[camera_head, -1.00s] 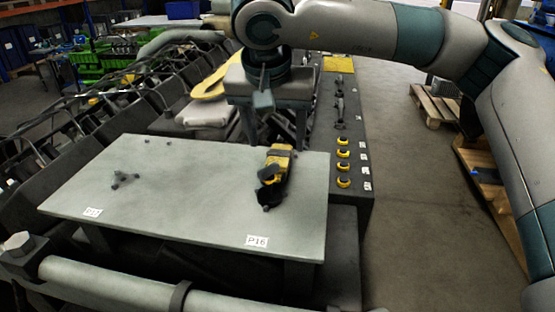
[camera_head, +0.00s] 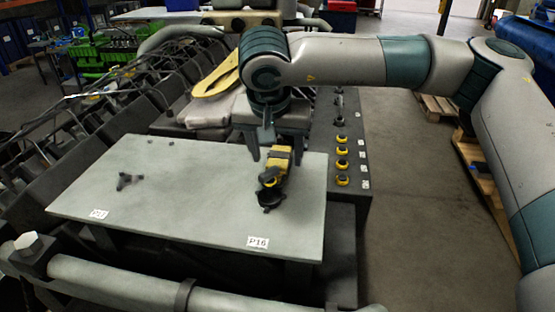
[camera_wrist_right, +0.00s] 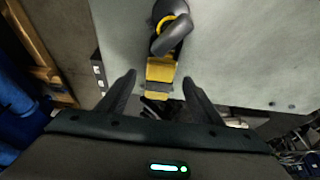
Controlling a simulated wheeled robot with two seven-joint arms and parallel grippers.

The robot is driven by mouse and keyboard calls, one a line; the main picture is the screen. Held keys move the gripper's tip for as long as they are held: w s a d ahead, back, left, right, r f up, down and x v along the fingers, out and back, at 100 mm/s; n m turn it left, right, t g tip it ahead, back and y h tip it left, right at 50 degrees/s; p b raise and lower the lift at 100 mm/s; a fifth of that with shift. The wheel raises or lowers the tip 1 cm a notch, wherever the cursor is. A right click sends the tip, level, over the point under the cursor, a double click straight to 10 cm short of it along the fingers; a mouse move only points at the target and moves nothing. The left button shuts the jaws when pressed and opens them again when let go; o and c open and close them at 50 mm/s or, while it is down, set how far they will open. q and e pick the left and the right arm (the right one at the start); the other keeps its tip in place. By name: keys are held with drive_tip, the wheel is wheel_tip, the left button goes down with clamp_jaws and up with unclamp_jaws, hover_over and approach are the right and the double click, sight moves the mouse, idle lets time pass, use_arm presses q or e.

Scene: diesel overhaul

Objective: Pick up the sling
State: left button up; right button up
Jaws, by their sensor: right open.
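The sling (camera_head: 274,180) looks like a bundled yellow strap with dark fittings. It lies at the right part of the pale plate, near its far edge. In the right wrist view the sling (camera_wrist_right: 160,70) shows yellow webbing with a dark hook-like end beyond it. My right gripper (camera_head: 277,157) is open, pointing down over the sling's far end. In the right wrist view its fingertips (camera_wrist_right: 160,80) stand on either side of the yellow webbing, with gaps on both sides. I cannot tell the exact height left. My left gripper is not in view.
The pale plate (camera_head: 180,205) has labels on its front edge and a small dark three-armed part (camera_head: 129,180) at left. A dark panel with yellow-ringed buttons (camera_head: 342,152) stands at right. A pipe (camera_head: 130,287) runs along the front. The plate's middle is clear.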

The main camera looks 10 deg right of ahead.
drive_tip(key=shift+w+d+f, duration=0.1)
drive_tip(key=shift+w+f, duration=0.05)
drive_tip(key=shift+f, duration=0.4)
drive_tip(key=c, duration=1.3)
drive_tip(key=shift+c, duration=0.3)
drive_tip(key=shift+r, duration=0.15)
